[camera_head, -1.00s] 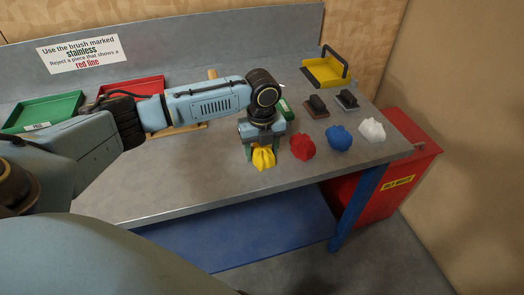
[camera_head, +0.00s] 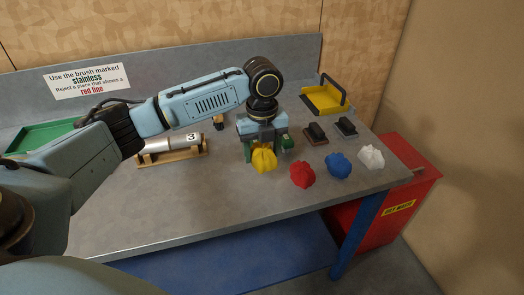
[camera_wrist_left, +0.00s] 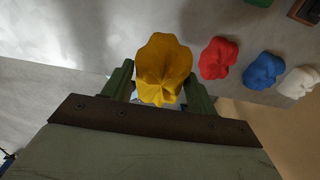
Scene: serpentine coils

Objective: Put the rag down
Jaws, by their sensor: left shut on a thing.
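A crumpled yellow rag (camera_head: 264,160) is held between the fingers of my left gripper (camera_head: 263,147), which points down over the front middle of the grey bench. In the left wrist view the yellow rag (camera_wrist_left: 163,72) sits between the two green fingers and looks larger and closer than the other rags. It appears to be above the bench top, but I cannot tell the exact gap. A red rag (camera_head: 302,174), a blue rag (camera_head: 338,165) and a white rag (camera_head: 370,157) lie in a row to its right. My right gripper is out of view.
A metal cylinder marked 3 (camera_head: 162,146) rests on a wooden cradle. A green tray (camera_head: 42,135) is at left. Two brushes (camera_head: 315,133) and a yellow holder (camera_head: 325,100) stand behind the rags. A red waste bin (camera_head: 413,165) is beyond the right edge.

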